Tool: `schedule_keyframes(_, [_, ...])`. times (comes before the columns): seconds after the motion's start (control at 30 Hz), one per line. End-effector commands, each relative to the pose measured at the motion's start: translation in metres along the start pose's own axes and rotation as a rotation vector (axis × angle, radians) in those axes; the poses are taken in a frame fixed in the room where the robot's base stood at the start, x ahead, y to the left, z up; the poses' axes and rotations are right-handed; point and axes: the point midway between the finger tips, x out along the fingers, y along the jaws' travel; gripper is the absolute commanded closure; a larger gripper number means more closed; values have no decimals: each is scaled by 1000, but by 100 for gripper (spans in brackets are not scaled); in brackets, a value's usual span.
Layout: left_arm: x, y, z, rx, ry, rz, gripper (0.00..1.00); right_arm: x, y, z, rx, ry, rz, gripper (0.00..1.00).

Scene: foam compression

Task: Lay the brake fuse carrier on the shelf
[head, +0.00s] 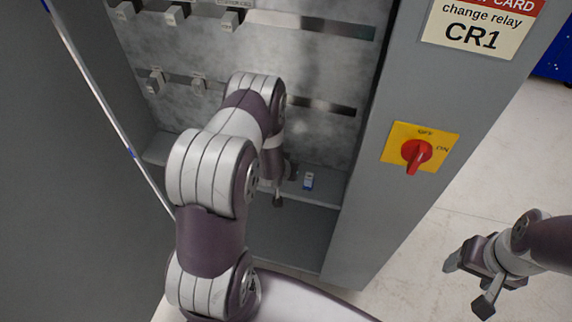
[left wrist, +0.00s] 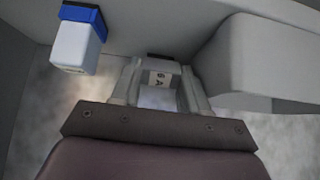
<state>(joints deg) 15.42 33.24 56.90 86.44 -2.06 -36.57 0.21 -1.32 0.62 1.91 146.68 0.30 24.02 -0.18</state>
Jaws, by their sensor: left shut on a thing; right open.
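The fuse carrier (left wrist: 160,96), a pale block with a dark top end and a label that seems to read "6 A", sits between the fingers of my left gripper (left wrist: 162,88). The gripper is shut on it. In the head view my left gripper (head: 279,196) is low inside the cabinet, just over the shelf (head: 319,192), and mostly hidden by my own arm. I cannot tell whether the carrier touches the shelf. My right gripper (head: 468,284) is open and empty, outside the cabinet at the lower right.
A small white and blue block (head: 308,181) stands on the shelf just right of my left gripper; it also shows in the left wrist view (left wrist: 78,45). Rails with several grey modules (head: 175,15) are above. A red rotary switch (head: 416,151) sits on the right cabinet face.

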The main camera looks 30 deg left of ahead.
Motion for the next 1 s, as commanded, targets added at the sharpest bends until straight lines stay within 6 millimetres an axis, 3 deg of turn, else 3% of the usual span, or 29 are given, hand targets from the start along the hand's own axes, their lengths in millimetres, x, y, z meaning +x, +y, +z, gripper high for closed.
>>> schedule_keyframes(0.13, [-1,0,-1,0,0,0,100,-1,0,0,0,0,0,32])
schedule_keyframes(0.17, [-1,0,-1,0,0,0,49,-1,0,0,0,0,0,32])
schedule_keyframes(0.23, [-1,0,-1,0,0,0,26,-1,0,0,0,0,0,32])
schedule_keyframes(0.63, [-9,0,-1,0,0,0,26,-1,0,0,0,0,0,32])
schedule_keyframes(0.77, [-30,0,-2,0,2,0,26,0,0,0,0,0,0,32])
schedule_keyframes(1.0, [-85,0,-2,1,2,-1,26,1,0,0,0,0,0,32])
